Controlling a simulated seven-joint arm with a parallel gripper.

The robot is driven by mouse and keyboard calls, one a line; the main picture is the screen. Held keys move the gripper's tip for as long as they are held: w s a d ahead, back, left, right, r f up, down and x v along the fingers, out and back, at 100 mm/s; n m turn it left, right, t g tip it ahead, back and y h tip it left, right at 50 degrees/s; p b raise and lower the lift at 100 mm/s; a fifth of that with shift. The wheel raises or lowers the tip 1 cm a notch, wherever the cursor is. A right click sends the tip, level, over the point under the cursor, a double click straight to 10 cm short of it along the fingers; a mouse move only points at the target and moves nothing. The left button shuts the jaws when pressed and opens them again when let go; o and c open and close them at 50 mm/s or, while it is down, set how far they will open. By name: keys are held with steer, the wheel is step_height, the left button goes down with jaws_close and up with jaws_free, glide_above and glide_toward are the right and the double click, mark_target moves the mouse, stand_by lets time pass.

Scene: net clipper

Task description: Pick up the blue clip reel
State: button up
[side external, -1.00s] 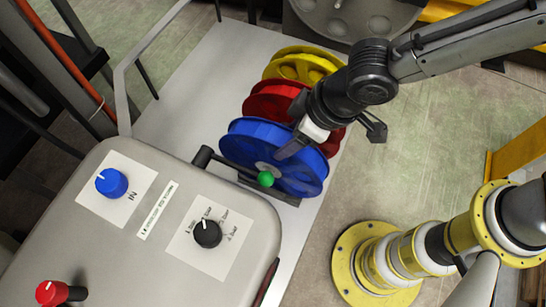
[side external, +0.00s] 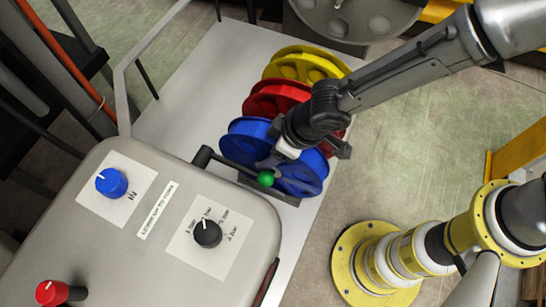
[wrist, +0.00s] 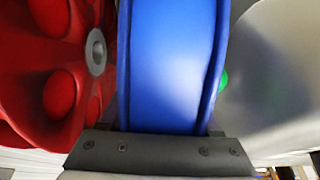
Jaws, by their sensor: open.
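The blue clip reel (side external: 248,143) stands upright on the grey table, nearest the control box in a row of reels. My gripper (side external: 298,160) is over the blue reel's upper right part in the side view and covers part of it. In the wrist view the blue reel (wrist: 172,60) fills the middle, with its rim above the dark gripper body (wrist: 160,150). My gripper is open, with the reel between its jaws. The fingertips are largely hidden, and I cannot tell whether they touch the reel.
A red reel (side external: 268,100) stands close behind the blue one, with a yellow reel (side external: 290,65) beyond it. A green knob (side external: 266,179) is in front of the blue reel. The grey control box (side external: 130,230) is at lower left. The table (side external: 190,105) is bare left of the reels.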

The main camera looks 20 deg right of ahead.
jaws_close()
steer(key=shift+r, duration=0.15)
